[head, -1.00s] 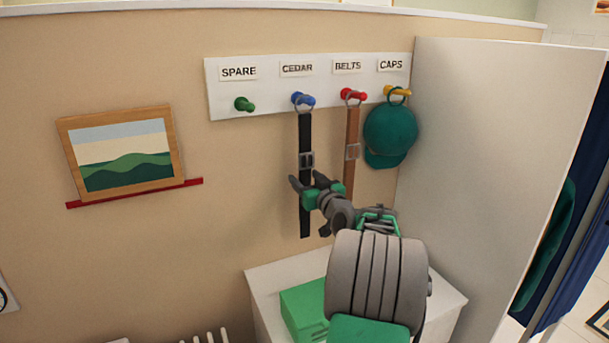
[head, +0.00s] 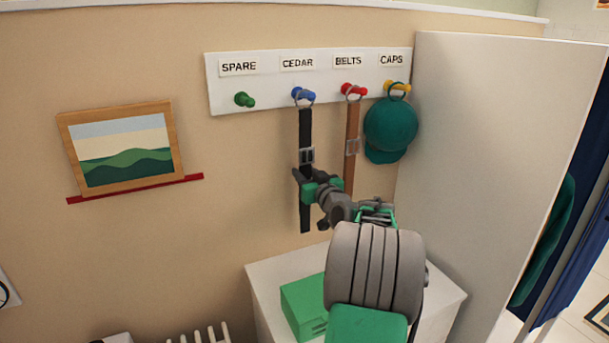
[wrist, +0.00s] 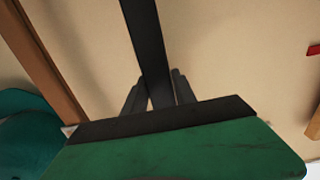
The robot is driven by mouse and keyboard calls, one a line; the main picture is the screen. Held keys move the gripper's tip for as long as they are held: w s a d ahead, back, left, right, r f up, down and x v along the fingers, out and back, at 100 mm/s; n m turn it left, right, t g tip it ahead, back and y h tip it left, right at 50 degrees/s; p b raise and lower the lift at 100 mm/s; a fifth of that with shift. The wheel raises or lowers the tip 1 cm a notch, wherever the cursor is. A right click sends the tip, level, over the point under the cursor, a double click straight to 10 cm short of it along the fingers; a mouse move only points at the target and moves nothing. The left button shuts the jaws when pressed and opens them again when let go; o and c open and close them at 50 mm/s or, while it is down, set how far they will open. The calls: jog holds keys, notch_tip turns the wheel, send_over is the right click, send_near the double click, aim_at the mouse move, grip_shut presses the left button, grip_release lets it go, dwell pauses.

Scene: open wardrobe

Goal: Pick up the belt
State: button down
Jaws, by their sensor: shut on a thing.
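A black belt (head: 305,130) hangs by a ring from the blue peg (head: 303,94) under the CEDAR label, its buckle about halfway down. My gripper (head: 308,185) is at the belt's lower half, below the buckle, and is shut on the strap. In the wrist view the black strap (wrist: 148,45) runs down between the two dark fingers (wrist: 158,95). A brown belt (head: 351,130) hangs from the red peg (head: 352,90) under the BELTS label; it also shows in the wrist view (wrist: 45,65). My wrist hides the brown belt's lower end.
A teal cap (head: 389,130) hangs from the yellow peg, close to the white wardrobe panel (head: 470,150). The green peg (head: 244,99) under SPARE is empty. A green box (head: 303,300) sits on a white cabinet (head: 268,285) below. A framed picture (head: 122,148) is at left.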

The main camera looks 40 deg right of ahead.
dwell(0.4)
jog(key=shift+r, duration=0.6)
jog(key=b+v, duration=0.5)
jog(key=v, duration=1.3)
jog(key=shift+r, duration=0.25)
